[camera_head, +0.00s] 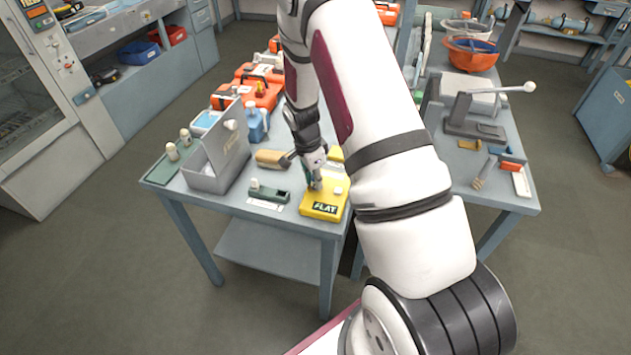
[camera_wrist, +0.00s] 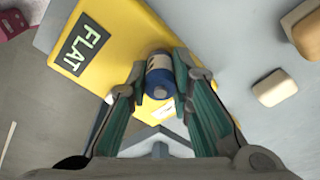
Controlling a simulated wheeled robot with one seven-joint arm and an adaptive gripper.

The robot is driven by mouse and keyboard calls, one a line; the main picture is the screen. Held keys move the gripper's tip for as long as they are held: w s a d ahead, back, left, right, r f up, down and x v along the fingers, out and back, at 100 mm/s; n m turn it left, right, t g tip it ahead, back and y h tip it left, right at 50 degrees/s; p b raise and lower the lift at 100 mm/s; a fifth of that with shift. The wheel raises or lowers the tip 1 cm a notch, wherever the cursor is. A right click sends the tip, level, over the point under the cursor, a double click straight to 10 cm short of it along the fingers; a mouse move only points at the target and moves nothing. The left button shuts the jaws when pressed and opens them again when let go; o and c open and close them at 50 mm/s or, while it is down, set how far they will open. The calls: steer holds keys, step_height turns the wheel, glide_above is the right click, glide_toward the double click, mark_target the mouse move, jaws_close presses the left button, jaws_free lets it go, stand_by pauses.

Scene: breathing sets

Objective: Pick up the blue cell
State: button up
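The blue cell (camera_wrist: 159,77) is a short blue cylinder with a pale band and a round end, seen in the wrist view. It is between the two fingertips of my gripper (camera_wrist: 158,72), which appear to touch it on both sides. The yellow tray (camera_wrist: 120,25) marked FLAT lies behind the cell. In the head view, my gripper (camera_head: 315,184) points down over the yellow tray (camera_head: 318,212), at the table's front edge. There the fingers hide most of the cell. I cannot tell whether the cell is resting on the tray or lifted off it.
A dark green holder (camera_head: 268,194) with a pale peg, a tan-handled brush (camera_head: 272,158) and a grey bin (camera_head: 207,182) stand left of the tray. Orange cases (camera_head: 262,88) lie farther back. A lever press (camera_head: 475,120) stands on the right table.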

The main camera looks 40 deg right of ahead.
jaws_close()
